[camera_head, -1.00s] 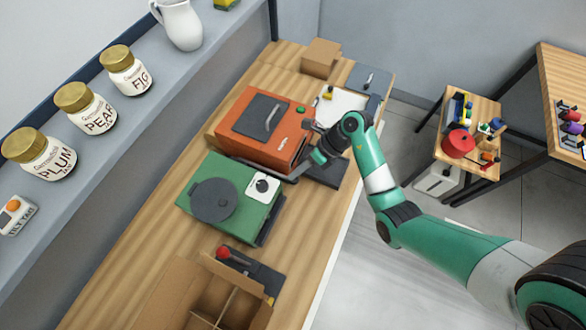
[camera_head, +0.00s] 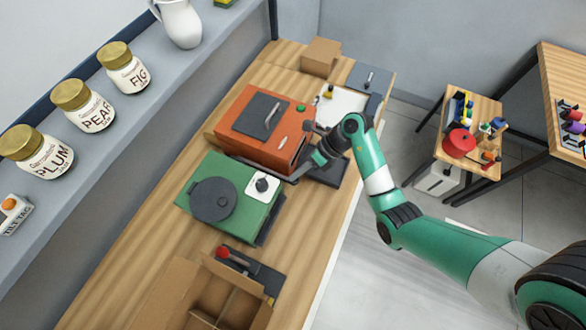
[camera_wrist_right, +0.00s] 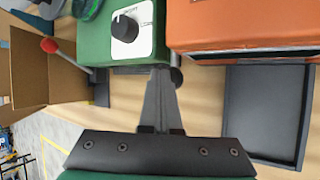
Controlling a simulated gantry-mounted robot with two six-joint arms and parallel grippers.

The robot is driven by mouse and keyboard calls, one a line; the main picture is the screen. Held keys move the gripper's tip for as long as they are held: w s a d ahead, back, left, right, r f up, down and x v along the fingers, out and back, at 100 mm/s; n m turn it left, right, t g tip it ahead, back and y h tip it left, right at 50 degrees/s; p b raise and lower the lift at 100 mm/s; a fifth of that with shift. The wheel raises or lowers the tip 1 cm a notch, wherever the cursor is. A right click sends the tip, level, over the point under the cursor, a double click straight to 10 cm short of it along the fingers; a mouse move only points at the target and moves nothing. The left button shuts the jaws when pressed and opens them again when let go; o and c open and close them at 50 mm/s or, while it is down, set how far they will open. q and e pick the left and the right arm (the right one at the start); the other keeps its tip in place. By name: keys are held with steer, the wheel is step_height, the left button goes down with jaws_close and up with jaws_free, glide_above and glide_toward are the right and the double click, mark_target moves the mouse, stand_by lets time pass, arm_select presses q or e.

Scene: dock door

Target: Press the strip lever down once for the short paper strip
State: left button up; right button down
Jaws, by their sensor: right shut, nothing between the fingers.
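The green machine (camera_head: 225,206) stands on the wooden bench, with a dark round disc on top and a white dial plate with a black knob (camera_head: 262,185). It also shows in the wrist view (camera_wrist_right: 93,47). My right gripper (camera_head: 295,179) is at the front side of the machines, near the gap between the green and orange ones. In the wrist view its fingers (camera_wrist_right: 160,72) are together and empty. A dark round knob (camera_wrist_right: 177,78) sits right beside the fingertips; I cannot tell whether they touch. It may be the strip lever's end. My left gripper is out of view.
The orange machine (camera_head: 243,149) stands close behind the green one. A dark tray (camera_head: 327,171) is under my right forearm. A red-knobbed lever (camera_head: 222,253) and a divided cardboard box (camera_head: 180,286) are at the near end. Jars line the shelf at left.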

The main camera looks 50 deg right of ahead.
steer(key=shift+s+f+b, duration=0.2)
steer(key=shift+f+b, duration=0.55)
steer(key=shift+f, duration=0.6)
stand_by(0.9)
steer(key=shift+r, duration=0.1)
stand_by(0.4)
steer(key=shift+w+r+p, duration=0.25)
steer(key=shift+r+p, duration=1.3)
steer(key=shift+p, duration=0.15)
steer(key=shift+w+r+p, duration=0.2)
steer(key=shift+r+p, duration=1.3)
steer(key=shift+p, duration=0.15)
steer(key=shift+a+r, duration=0.1)
steer(key=r+p, duration=0.4)
steer(key=p, duration=0.1)
steer(key=shift+w+r, duration=0.35)
steer(key=shift+r, duration=0.05)
